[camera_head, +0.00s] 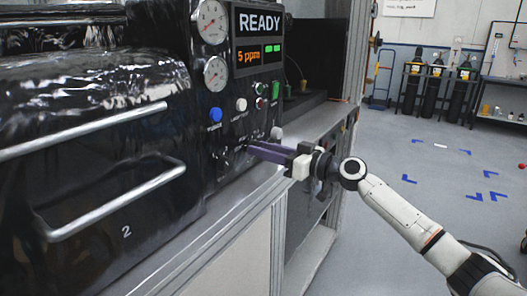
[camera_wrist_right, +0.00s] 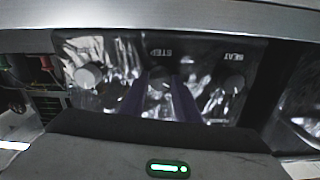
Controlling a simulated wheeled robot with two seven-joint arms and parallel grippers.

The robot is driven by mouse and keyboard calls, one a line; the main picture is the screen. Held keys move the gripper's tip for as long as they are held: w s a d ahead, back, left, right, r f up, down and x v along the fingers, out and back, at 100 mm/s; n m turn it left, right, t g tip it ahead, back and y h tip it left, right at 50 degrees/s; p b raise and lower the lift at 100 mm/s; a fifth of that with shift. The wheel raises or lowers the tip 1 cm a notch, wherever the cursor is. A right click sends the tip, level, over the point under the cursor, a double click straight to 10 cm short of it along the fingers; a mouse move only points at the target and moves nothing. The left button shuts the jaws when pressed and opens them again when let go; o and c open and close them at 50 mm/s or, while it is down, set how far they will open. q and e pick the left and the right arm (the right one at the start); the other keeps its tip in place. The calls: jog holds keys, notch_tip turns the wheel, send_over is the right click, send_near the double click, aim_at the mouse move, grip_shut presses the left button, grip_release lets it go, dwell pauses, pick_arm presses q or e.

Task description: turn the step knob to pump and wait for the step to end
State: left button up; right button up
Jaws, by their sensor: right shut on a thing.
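The step knob (camera_wrist_right: 158,84) sits on the dark panel below an upside-down STEP label in the right wrist view. My right gripper (camera_head: 252,148) reaches the panel from the right in the head view. Its purple fingers stand on either side of the knob and are shut on it. In the head view the fingers hide the knob, and its pointer setting cannot be read. The display (camera_head: 259,40) reads READY, with 5 ppm below it. My left gripper is not in view.
Another knob (camera_wrist_right: 233,84) is beside the step knob under a SEAT label, and a further knob (camera_wrist_right: 88,76) is on the other side. A blue button (camera_head: 215,114) and two gauges are above. Metal handles (camera_head: 110,205) stick out at left.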

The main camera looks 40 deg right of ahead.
jog(key=m, duration=0.7)
jog(key=shift+m, duration=0.4)
dwell(0.4)
jog(key=o, duration=1)
jog(key=shift+o, duration=0.2)
jog(key=b+v, duration=0.2)
jog(key=v, duration=0.8)
jog(key=shift+s+b, duration=0.15)
jog(key=shift+b, duration=0.2)
